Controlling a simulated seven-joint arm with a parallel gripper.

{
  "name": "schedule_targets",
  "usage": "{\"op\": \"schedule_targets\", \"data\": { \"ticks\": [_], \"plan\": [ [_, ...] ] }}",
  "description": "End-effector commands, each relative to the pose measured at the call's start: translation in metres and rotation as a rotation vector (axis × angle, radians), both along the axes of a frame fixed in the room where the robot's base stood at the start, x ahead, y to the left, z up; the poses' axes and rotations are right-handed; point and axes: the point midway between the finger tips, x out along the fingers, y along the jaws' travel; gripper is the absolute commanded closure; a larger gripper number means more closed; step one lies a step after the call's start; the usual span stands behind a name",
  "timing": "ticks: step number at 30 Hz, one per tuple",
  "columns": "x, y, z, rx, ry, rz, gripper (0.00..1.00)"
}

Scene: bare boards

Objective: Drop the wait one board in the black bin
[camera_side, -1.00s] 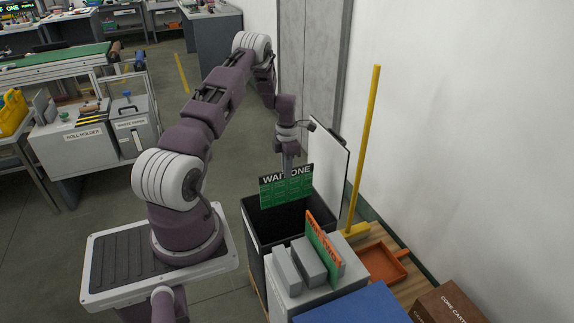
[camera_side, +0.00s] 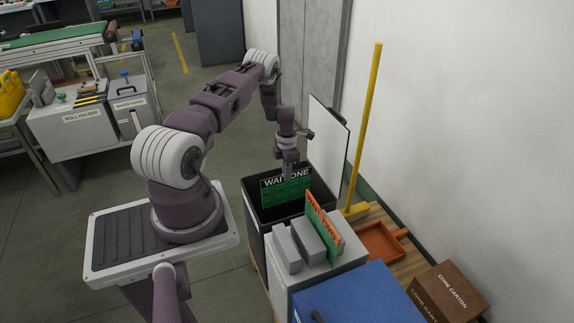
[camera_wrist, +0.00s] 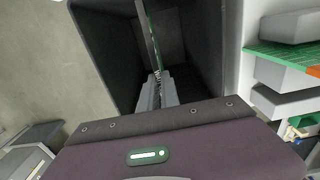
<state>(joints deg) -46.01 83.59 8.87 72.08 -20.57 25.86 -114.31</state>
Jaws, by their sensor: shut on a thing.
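The WAIT ONE board (camera_side: 287,190) is green with a black top strip and white lettering. My gripper (camera_side: 288,176) is shut on its top edge and holds it upright in the mouth of the black bin (camera_side: 258,222), its lower part below the rim. In the wrist view my gripper (camera_wrist: 156,92) grips the board (camera_wrist: 150,35), seen edge-on, with the dark inside of the bin (camera_wrist: 105,50) around it. A second board (camera_side: 322,229), green with an orange top strip, stands in a slotted grey holder (camera_side: 300,280) beside the bin.
A white panel (camera_side: 326,140) and a yellow pole (camera_side: 367,120) stand behind the bin, near the wall. A blue box top (camera_side: 360,298) is in front.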

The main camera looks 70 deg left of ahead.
Motion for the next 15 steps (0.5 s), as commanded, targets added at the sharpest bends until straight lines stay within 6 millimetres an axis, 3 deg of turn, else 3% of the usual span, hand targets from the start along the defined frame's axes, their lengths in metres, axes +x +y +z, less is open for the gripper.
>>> {"op": "schedule_targets", "data": {
  "ticks": [15],
  "plan": [
    [0.000, -0.001, -0.068, 0.001, 0.000, -0.001, 1.00]
  ]
}}
